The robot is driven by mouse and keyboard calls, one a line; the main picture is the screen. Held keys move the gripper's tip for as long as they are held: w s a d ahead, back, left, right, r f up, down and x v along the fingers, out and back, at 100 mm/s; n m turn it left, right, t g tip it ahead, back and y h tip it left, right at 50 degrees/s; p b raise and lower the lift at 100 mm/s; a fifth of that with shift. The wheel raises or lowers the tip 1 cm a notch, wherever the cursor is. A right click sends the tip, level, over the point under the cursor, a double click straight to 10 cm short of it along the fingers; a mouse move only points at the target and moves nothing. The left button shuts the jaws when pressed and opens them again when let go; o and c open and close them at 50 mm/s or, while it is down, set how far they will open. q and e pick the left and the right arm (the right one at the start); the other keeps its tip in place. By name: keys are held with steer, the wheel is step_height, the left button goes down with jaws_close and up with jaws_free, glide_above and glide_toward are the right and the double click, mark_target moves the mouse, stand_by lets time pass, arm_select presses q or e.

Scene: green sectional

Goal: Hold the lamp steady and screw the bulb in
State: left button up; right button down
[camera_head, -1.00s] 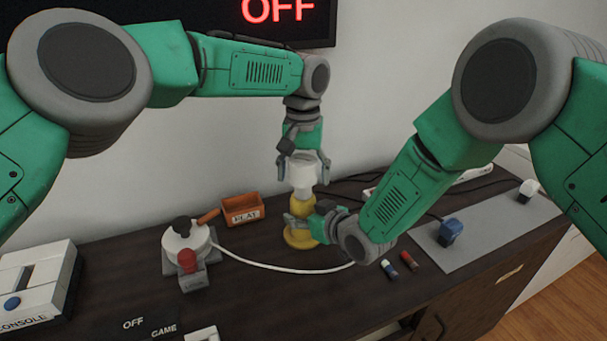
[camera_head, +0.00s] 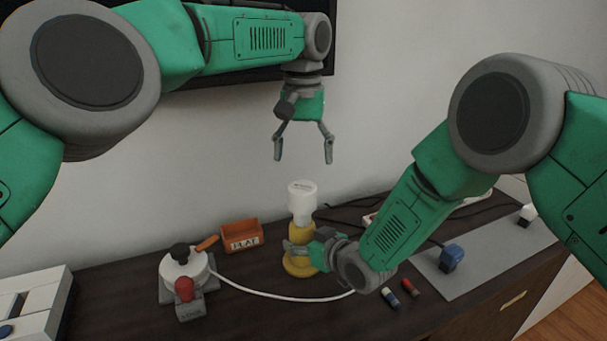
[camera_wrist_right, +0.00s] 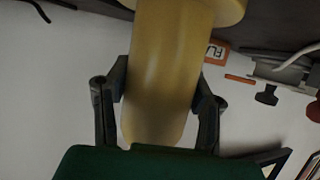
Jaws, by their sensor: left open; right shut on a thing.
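The yellow lamp (camera_head: 297,264) stands upright on the dark table in the head view. The white bulb (camera_head: 302,195) sits upright on the lamp's top. My right gripper (camera_head: 300,247) is shut on the lamp's stem from the right. In the right wrist view the fingers press on both sides of the yellow stem (camera_wrist_right: 165,75). My left gripper (camera_head: 304,158) is open and empty, pointing down above the bulb and apart from it. The right wrist view does not show the bulb.
A white cable crosses the table in front. Small blue and red cylinders (camera_head: 400,291) lie to the right. A grey mat (camera_head: 480,258) bears a blue plug (camera_head: 451,257).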

stand_by(0.3)
steer(key=c, duration=0.6)
jaws_free()
steer(key=shift+c, duration=0.2)
steer(key=v, duration=1.2)
steer(key=shift+f, duration=0.1)
